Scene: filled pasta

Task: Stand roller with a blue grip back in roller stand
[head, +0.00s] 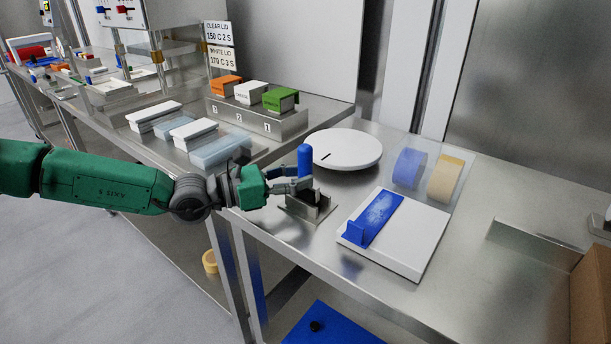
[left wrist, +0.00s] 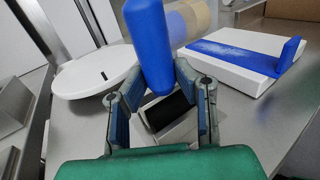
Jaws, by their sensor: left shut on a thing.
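The roller's blue grip (head: 305,160) stands about upright in the fingers of my left gripper (head: 298,185), which is shut on it. In the left wrist view the blue grip (left wrist: 149,45) rises between the two fingers of the left gripper (left wrist: 158,78). The metal roller stand (head: 311,208) is on the steel table directly below and beside the fingers. It also shows in the left wrist view (left wrist: 178,134), with a dark part between its walls. I cannot tell whether the roller touches the stand. My right gripper is not in view.
A round white disc (head: 345,149) lies behind the stand. A white board (head: 415,240) with a blue strip (head: 378,216) lies to the right. Blue (head: 408,168) and tan (head: 445,178) rolls stand behind the board. The table's front edge is close to the stand.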

